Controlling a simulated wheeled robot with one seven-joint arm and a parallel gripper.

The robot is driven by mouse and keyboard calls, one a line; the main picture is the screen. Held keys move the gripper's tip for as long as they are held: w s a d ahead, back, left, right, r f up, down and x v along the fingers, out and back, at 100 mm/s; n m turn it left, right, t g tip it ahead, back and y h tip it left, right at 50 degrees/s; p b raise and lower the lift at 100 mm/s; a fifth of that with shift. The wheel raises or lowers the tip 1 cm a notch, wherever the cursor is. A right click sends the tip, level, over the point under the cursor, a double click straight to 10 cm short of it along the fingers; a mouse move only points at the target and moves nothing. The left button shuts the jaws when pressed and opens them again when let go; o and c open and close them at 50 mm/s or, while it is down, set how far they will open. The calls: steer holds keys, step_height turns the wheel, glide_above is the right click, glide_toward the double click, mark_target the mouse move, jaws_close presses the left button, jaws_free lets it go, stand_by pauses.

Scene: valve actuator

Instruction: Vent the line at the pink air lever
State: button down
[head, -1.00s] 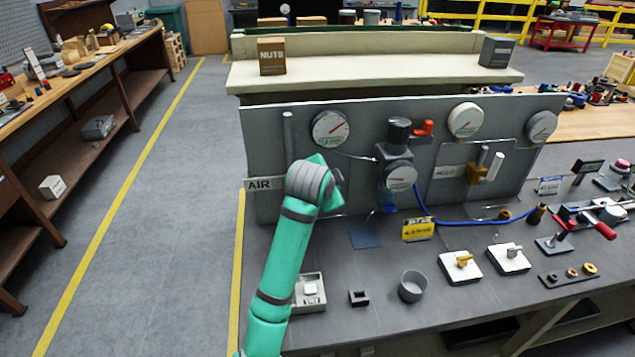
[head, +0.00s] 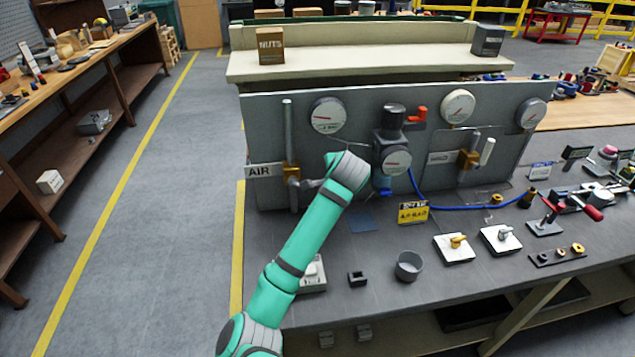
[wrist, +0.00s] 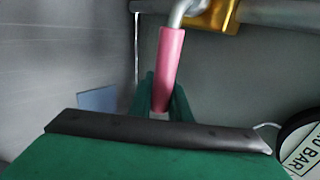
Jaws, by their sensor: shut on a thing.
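The pink air lever (wrist: 169,65) hangs from a bent metal stem beside a brass valve body (wrist: 218,14) in the wrist view. My gripper (wrist: 162,92) is shut on the lever's lower part, with a green finger on each side. In the head view the brass air valve (head: 291,172) sits on a vertical pipe beside the AIR sign (head: 264,170). The pink sleeve cannot be made out there, as my arm's end is in front. The round gauge (head: 327,115) above the valve has its red needle pointing left.
A regulator with a gauge (head: 397,161) and a red lever (head: 419,113) stand right of my arm on the panel. A second brass valve (head: 468,159) is further right.

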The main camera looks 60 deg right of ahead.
steer(key=shift+w+a+f, duration=0.1)
steer(key=shift+w+a, duration=0.05)
steer(key=shift+w, duration=0.15)
steer(key=c, duration=1.9)
jaws_free()
steer(key=shift+c, duration=0.2)
steer(key=v, duration=1.1)
steer(key=shift+s, duration=0.15)
